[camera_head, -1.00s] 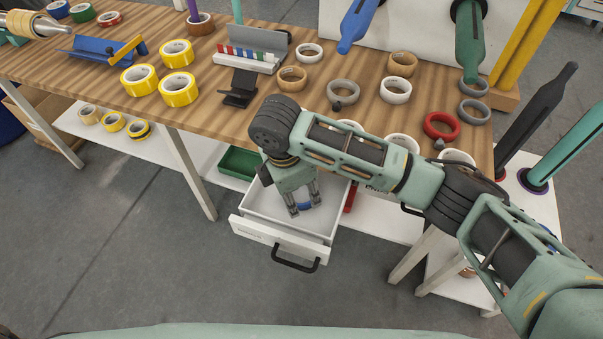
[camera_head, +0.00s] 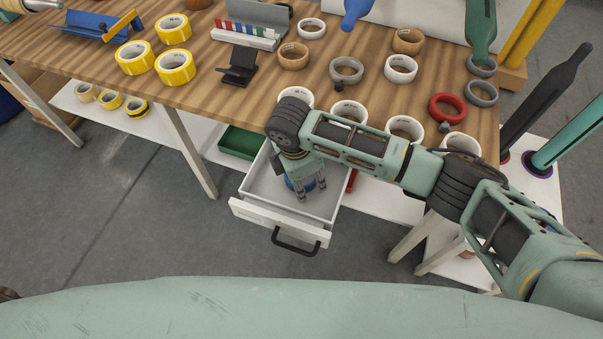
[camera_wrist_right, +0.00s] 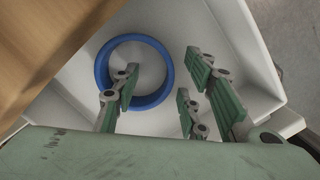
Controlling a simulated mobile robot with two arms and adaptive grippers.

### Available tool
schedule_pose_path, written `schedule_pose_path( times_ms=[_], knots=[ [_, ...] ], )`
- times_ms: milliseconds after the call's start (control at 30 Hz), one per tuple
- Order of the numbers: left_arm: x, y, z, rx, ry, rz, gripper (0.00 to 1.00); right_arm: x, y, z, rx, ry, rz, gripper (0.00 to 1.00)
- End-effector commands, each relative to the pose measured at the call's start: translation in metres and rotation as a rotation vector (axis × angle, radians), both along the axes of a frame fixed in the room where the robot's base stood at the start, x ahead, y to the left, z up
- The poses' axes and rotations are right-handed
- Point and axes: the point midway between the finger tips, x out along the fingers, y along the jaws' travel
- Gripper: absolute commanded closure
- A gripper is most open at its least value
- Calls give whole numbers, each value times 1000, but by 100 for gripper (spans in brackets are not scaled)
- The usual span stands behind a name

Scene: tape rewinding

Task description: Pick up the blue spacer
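The blue spacer (camera_head: 291,185) is a ring lying flat in the open white drawer (camera_head: 275,212); my right gripper partly hides it in the head view. The whole ring shape shows in the right wrist view (camera_wrist_right: 102,68), with a finger across its near part. My right gripper (camera_head: 311,193) points down into the drawer, over the ring's right side. Its fingers are open and apart in the wrist view (camera_wrist_right: 160,88). One side overlaps the inside of the ring and the other side is to the right of it. Contact cannot be told. My left gripper is not in view.
The wooden tabletop (camera_head: 205,75) above the drawer carries yellow tape rolls (camera_head: 175,68), several other rings and a black stand (camera_head: 239,68). A green tray (camera_head: 240,142) is left of the drawer. The drawer's front has a black handle (camera_head: 296,243). Open floor lies in front.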

Motion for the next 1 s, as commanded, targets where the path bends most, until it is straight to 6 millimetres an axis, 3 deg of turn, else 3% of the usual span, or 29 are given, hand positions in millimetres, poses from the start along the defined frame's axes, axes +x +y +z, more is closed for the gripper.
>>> schedule_pose_path(
  times_ms=[100, 533, 1000],
  knots=[
    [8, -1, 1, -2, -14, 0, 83, 0, 0, 0, 0, 0, 0, 62],
    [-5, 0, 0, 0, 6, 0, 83, 0, 0, 1, 1, -1, -1, 99],
    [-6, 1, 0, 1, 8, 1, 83, 0, 0, 1, 1, -1, -1, 100]
  ],
)
